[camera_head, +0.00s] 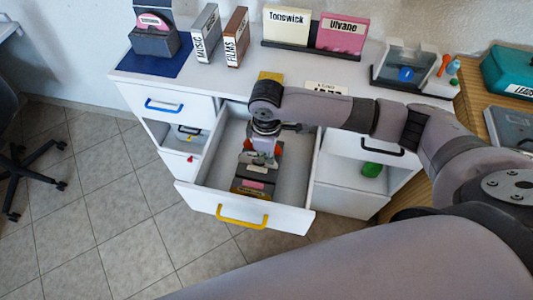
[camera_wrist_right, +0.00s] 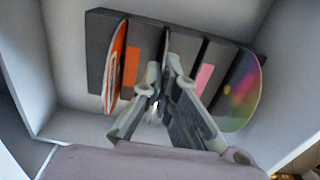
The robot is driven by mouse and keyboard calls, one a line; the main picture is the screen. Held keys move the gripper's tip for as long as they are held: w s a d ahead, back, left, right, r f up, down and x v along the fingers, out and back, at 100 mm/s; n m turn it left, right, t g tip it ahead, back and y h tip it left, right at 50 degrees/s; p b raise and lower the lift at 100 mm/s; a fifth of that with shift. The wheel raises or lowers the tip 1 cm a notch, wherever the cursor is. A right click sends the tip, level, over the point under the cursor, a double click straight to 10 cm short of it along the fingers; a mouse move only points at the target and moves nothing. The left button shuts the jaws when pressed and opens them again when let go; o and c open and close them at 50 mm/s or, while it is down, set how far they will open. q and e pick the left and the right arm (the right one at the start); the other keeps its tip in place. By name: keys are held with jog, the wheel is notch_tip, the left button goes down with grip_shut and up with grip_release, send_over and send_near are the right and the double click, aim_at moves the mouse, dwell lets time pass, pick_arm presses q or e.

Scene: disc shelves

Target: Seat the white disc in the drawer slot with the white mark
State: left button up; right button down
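The open drawer (camera_head: 217,150) has a yellow handle and holds a dark slotted rack (camera_wrist_right: 97,28). An orange disc (camera_wrist_right: 115,65) stands at the rack's left end and a shiny rainbow disc (camera_wrist_right: 243,90) at its right end, in the wrist view. An orange mark (camera_wrist_right: 131,66) and a pink mark (camera_wrist_right: 203,79) show on the rack. My right gripper (camera_wrist_right: 162,66) points down into the rack between the two discs, its fingertips close together. My left gripper is not in view.
The white cabinet top (camera_head: 330,75) carries upright cases, a pink disc (camera_head: 154,22) in a dark holder on a blue mat (camera_head: 155,62), and a clear box (camera_head: 403,62) at the right. The drawer walls stand close around the rack. A black chair (camera_head: 22,150) is at far left.

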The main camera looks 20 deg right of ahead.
jog(key=c, duration=2.3)
grip_release()
jog(key=shift+f, duration=0.1)
jog(key=o, duration=0.5)
notch_tip(320, 180, up, 12)
